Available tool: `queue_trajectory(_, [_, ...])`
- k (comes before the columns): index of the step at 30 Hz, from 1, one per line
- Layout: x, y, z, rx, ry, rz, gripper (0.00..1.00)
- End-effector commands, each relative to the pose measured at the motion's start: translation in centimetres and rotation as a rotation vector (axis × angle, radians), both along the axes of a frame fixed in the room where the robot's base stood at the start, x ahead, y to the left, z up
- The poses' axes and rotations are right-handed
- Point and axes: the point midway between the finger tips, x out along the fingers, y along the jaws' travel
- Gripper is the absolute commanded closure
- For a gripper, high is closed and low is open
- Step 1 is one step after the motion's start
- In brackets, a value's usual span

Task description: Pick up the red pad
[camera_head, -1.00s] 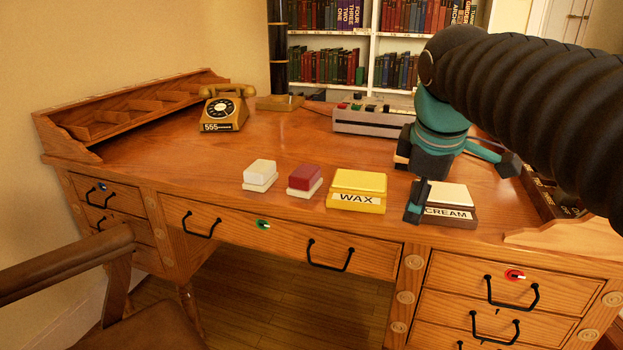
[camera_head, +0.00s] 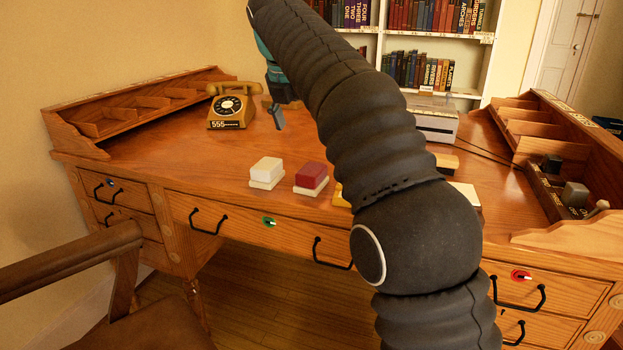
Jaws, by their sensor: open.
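The red pad (camera_head: 311,175) sits on a whitish base on the desk top, near its front edge. A white block (camera_head: 267,169) on a similar base stands just left of it. My gripper (camera_head: 276,114) is raised above the back part of the desk, behind and a little left of the red pad, and apart from it. One dark finger hangs down in view; nothing shows held in it. My arm hides part of the gripper and most of the yellow WAX box (camera_head: 341,197) right of the pad.
A telephone (camera_head: 230,106) stands at the back left. A grey machine (camera_head: 434,118) stands at the back right. An organizer (camera_head: 570,150) lines the right side. A chair (camera_head: 75,262) is at the front left. The desk left of the white block is clear.

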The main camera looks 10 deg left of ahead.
Motion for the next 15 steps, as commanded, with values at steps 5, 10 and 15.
queue_trajectory(5, [1.0, -0.4, -2.7, -0.001, 0.002, -0.005, 0.17])
queue_trajectory(10, [2.1, -0.6, -5.4, 0.001, 0.001, -0.004, 0.17])
queue_trajectory(15, [2.7, -0.8, -6.8, 0.002, 0.001, -0.004, 0.17])
